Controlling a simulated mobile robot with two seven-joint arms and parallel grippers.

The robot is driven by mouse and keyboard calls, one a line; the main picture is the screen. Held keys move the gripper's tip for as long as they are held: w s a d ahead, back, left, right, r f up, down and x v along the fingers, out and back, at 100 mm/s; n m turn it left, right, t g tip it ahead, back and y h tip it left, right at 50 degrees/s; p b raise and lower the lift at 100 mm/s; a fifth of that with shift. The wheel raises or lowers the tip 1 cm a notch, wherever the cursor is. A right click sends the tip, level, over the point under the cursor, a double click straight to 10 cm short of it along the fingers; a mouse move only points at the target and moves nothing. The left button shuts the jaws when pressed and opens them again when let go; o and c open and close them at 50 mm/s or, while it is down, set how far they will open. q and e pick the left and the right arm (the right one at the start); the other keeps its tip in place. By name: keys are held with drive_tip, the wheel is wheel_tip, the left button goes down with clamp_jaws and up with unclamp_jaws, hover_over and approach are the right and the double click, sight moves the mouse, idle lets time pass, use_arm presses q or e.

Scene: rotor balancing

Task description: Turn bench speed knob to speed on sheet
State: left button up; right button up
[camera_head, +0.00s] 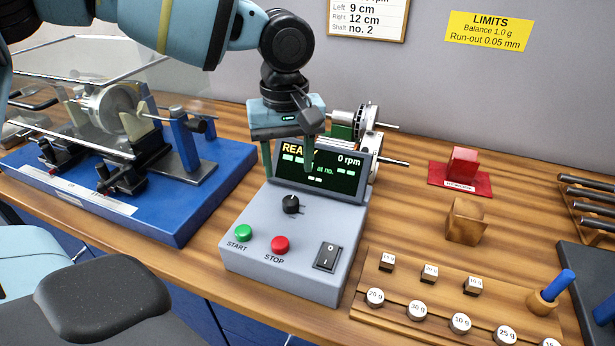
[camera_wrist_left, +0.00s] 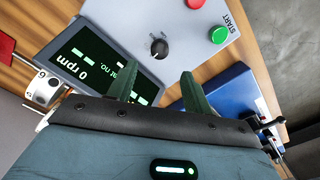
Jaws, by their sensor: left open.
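The bench control box has a black speed knob (camera_head: 291,204) on its sloping grey top. The knob also shows in the left wrist view (camera_wrist_left: 159,48), ahead of the fingers. The display (camera_head: 318,173) reads READY and 0 rpm. My left gripper (camera_head: 287,160) is open and empty, hanging in front of the display, above and behind the knob and apart from it. In the left wrist view its two green fingers (camera_wrist_left: 160,85) stand apart. The sheet (camera_head: 367,16) on the wall is cut off at the top; its visible lines read 9 cm, 12 cm and shaft no. 2. No speed shows on it.
A green START button (camera_head: 243,233), a red STOP button (camera_head: 280,245) and a black rocker switch (camera_head: 327,256) sit near the knob. A blue balancing bench (camera_head: 130,205) stands left. A wooden weight tray (camera_head: 390,306) is at front right. A yellow LIMITS sign (camera_head: 488,31) hangs behind.

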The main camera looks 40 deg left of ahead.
sight(290, 200)
use_arm(q)
drive_tip(key=shift+w+d, duration=0.1)
drive_tip(key=shift+w, duration=0.15)
drive_tip(key=shift+s+f, duration=0.3)
drive_tip(key=shift+s, duration=0.05)
drive_tip(key=shift+w+f, duration=0.1)
drive_tip(key=shift+f, duration=3.45)
use_arm(e)
drive_tip(key=shift+s+f, duration=0.2)
drive_tip(key=shift+s, duration=0.2)
use_arm(q)
drive_tip(key=shift+c, duration=0.4)
drive_tip(key=c, duration=0.9)
use_arm(e)
drive_tip(key=shift+f, duration=0.1)
